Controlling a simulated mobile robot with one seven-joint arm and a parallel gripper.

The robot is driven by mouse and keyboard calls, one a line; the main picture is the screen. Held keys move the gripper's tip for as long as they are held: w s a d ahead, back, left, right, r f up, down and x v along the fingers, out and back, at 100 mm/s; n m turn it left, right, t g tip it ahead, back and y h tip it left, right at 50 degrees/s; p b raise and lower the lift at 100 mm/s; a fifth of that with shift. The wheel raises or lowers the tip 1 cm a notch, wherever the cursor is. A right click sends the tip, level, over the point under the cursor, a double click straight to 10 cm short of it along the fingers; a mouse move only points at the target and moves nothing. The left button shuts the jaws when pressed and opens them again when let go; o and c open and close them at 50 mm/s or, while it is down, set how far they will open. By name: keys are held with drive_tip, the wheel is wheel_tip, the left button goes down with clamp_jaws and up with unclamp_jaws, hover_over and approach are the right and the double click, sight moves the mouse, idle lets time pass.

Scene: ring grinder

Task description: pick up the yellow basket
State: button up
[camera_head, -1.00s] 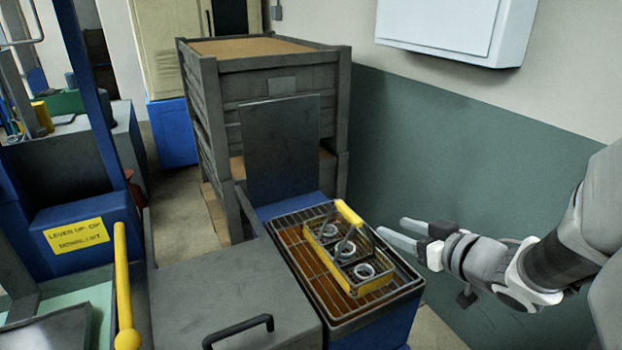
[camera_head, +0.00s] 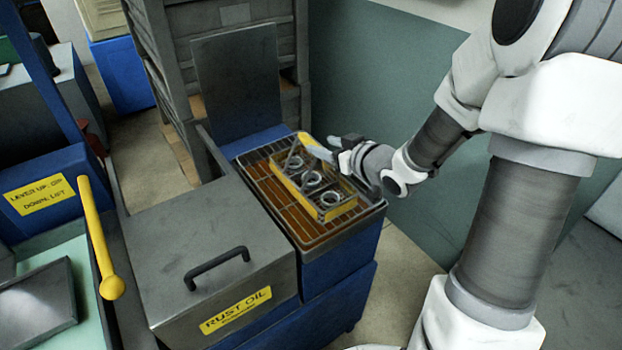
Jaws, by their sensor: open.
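The yellow basket (camera_head: 338,211) sits on the wire grate of the drip tray (camera_head: 290,222). It holds several metal rings. Its yellow handle bar (camera_head: 309,143) stands above the basket at its far end. My gripper (camera_head: 322,146) reaches in from the right, its fingers at the handle bar and partly overlapping it in view. The jaws are open. I cannot tell whether the bar lies between the fingers, and part of the bar is hidden by the gripper.
The grey lidded box (camera_head: 215,240) marked "RUST OIL" stands left of the tray. A yellow-knobbed lever (camera_head: 97,230) is further left. A grey upright panel (camera_head: 240,90) and stacked crates (camera_head: 215,18) stand behind. A green wall is at the right.

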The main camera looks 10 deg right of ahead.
sight(311, 142)
drive_tip(key=x, duration=0.4)
drive_tip(key=shift+a+f+b, duration=0.25)
drive_tip(key=shift+a+b, duration=0.05)
drive_tip(key=shift+a, duration=0.15)
drive_tip(key=shift+w+a+f, duration=0.1)
drive_tip(key=shift+w+a, duration=0.05)
drive_tip(key=shift+w, duration=0.2)
clamp_jaws()
idle(0.6)
